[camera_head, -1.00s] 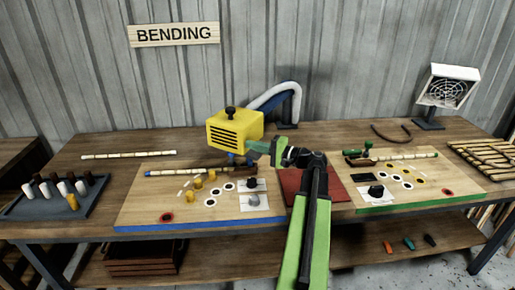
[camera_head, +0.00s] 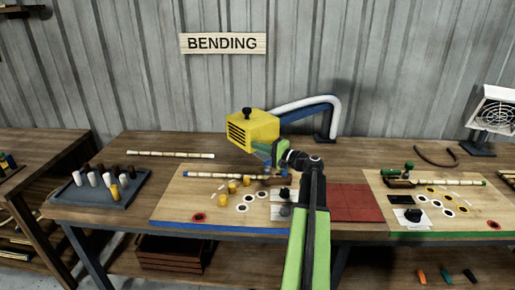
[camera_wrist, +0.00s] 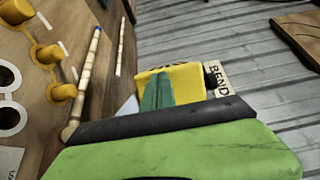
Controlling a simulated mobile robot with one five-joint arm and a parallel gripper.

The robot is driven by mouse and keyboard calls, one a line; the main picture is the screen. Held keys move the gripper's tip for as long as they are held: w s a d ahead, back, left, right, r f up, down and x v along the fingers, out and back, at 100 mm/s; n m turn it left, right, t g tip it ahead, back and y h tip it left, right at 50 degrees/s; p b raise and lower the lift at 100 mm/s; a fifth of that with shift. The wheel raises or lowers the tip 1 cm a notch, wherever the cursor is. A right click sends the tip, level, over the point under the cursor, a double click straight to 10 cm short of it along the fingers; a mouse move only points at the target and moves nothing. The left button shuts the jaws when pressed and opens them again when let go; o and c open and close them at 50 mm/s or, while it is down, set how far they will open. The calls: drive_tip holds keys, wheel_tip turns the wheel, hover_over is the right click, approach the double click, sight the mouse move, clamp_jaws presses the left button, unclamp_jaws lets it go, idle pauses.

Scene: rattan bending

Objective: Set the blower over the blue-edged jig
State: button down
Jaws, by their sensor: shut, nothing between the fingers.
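The blower is a yellow box (camera_head: 252,128) with a black knob and dark vent slots. It hangs on a curved white and blue arm (camera_head: 310,101) rising from the back of the bench. In the picture it overlaps the back of the blue-edged jig (camera_head: 170,212), a light board with yellow pegs and a blue-tipped cane. My gripper (camera_head: 265,150) is shut and empty, right at the blower's lower right side; I cannot tell whether they touch. In the wrist view the green fingers (camera_wrist: 158,94) stand in front of the yellow blower (camera_wrist: 183,79).
A green-edged jig (camera_head: 385,225) lies at right, with a red mat (camera_head: 355,202) between the boards. A dark tray (camera_head: 98,193) of several small cylinders stands left. A loose cane (camera_head: 170,154) lies at the back. A white fan-like box (camera_head: 492,112) stands far right.

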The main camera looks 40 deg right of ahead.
drive_tip(key=s+a, duration=0.1)
drive_tip(key=s, duration=1.2)
drive_tip(key=shift+s+a, duration=0.35)
